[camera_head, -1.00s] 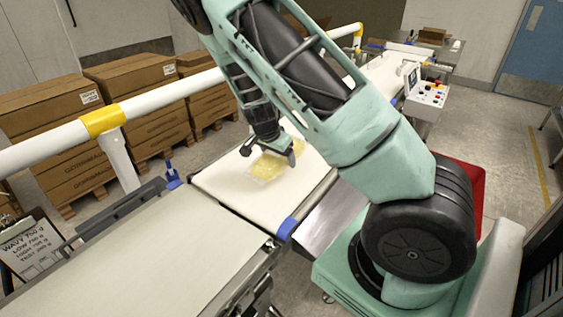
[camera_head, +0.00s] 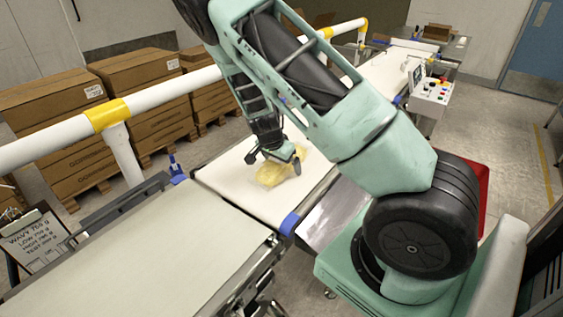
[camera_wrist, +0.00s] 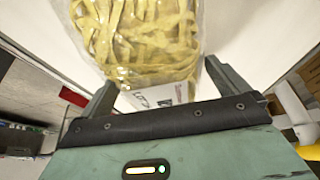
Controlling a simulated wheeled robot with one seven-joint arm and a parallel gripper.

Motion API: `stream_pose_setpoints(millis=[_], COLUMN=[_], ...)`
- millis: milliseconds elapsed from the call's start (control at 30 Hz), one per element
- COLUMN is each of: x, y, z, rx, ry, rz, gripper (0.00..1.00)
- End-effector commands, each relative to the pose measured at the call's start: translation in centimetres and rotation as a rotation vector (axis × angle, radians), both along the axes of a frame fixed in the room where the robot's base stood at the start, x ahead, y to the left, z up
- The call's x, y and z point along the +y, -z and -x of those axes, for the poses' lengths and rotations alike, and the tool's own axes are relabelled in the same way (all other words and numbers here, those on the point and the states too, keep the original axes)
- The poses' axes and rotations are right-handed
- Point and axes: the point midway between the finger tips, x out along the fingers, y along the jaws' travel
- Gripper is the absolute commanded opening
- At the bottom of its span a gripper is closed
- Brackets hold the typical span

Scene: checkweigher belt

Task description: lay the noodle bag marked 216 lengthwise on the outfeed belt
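A clear bag of yellow noodles (camera_head: 271,176) lies on the white belt section (camera_head: 232,181) just beyond the gap between two belts. In the wrist view the bag (camera_wrist: 140,40) fills the upper middle, with its white printed label at the near end; I cannot read a number on it. My gripper (camera_head: 275,160) is low over the bag, fingers spread. In the wrist view the fingers (camera_wrist: 164,80) stand apart on either side of the bag's near end. It looks open; I cannot tell whether the fingertips touch the bag. Part of the bag is hidden behind the gripper.
A nearer grey-white belt (camera_head: 150,255) is empty. A white rail with yellow joints (camera_head: 105,116) runs along the far side, with stacked cartons (camera_head: 130,83) behind it. A clipboard (camera_head: 35,240) stands at left. A button box (camera_head: 432,95) is at the right.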

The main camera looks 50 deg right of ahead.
Motion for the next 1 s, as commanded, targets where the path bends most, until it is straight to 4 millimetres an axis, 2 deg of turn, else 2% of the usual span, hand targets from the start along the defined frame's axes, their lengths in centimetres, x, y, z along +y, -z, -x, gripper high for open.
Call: stream_pose_setpoints(millis=[167, 267, 600, 700, 867, 967, 1000], x=[0.3, 0.9, 3.5, 4.1, 4.7, 6.8, 8.5], y=[-0.8, -2.2, -8.7, -10.1, -11.2, -11.0, -10.8], z=[0.0, 0.0, 0.4, 0.5, 0.7, 1.1, 1.5], rx=[-0.001, -0.003, -0.003, -0.002, 0.001, 0.028, 0.048], ry=[-0.001, -0.003, -0.004, -0.004, -0.006, -0.065, -0.117], rz=[0.001, 0.001, 0.001, 0.001, -0.005, -0.050, -0.086], gripper=[1.00, 1.00, 1.00, 1.00, 1.00, 1.00, 1.00])
